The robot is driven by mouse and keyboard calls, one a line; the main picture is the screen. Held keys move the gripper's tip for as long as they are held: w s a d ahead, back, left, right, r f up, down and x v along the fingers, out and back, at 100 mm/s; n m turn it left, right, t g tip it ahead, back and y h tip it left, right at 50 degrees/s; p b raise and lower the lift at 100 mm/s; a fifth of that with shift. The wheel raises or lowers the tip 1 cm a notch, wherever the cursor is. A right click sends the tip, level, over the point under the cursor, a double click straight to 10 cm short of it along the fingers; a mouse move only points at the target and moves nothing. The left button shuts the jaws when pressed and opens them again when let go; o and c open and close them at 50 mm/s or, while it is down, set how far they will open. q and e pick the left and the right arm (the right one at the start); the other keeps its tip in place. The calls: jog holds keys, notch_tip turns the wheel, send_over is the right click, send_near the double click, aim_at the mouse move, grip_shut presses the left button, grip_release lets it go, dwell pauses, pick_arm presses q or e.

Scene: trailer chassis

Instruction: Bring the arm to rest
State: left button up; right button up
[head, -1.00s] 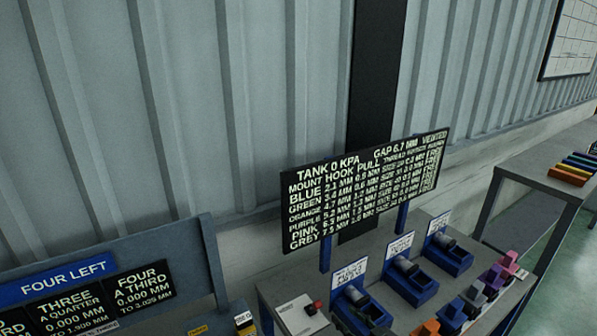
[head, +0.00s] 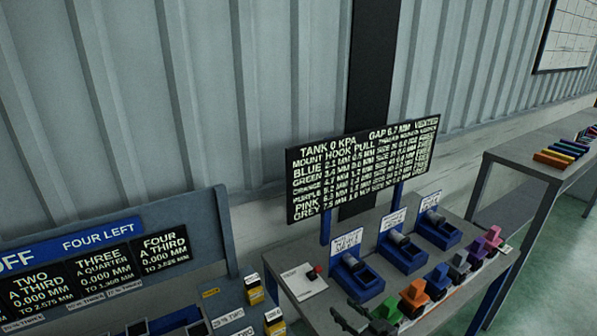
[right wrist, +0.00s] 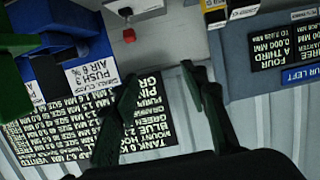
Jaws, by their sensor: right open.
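My right gripper (head: 362,318) shows at the bottom edge of the head view, in front of the bench with the coloured blocks. Only its dark fingers are in sight there. In the right wrist view its two dark green fingers (right wrist: 163,85) stand apart with nothing between them. Behind them are the lettered board and the ribbed wall. My left gripper is not in view.
A black board (head: 362,170) stands on posts above the bench, reading tank 0 kPa. Blue fixtures (head: 355,275) and coloured blocks, such as an orange one (head: 414,298), lie close to my right gripper. A gauge panel (head: 100,265) stands left.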

jog(key=s+d+f+m+g+h, duration=0.2)
jog(key=s+d+f+h, duration=0.1)
jog(key=s+d+f, duration=0.45)
jog(key=s+d+f+m+g+h, duration=0.2)
jog(key=s+d+f+h, duration=0.15)
jog(key=s+f, duration=0.6)
jog(key=s+d+f+m+g+h, duration=0.1)
jog(key=s+d+g, duration=0.15)
jog(key=s, duration=0.55)
jog(key=s+d+f+g+h, duration=0.15)
jog(key=s+d, duration=0.25)
jog(key=s, duration=0.4)
jog(key=s+d+f+m+g, duration=0.1)
jog(key=s+d+f+g, duration=0.15)
jog(key=s, duration=0.55)
notch_tip(320, 180, down, 30)
jog(key=s, duration=0.2)
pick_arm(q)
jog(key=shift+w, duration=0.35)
pick_arm(e)
jog(key=s+f+n+g+y, duration=0.1)
jog(key=s+f, duration=1.5)
jog(key=s, duration=0.3)
jog(key=shift+a+f, duration=0.15)
jog(key=shift+a, duration=0.25)
jog(key=shift+g, duration=0.25)
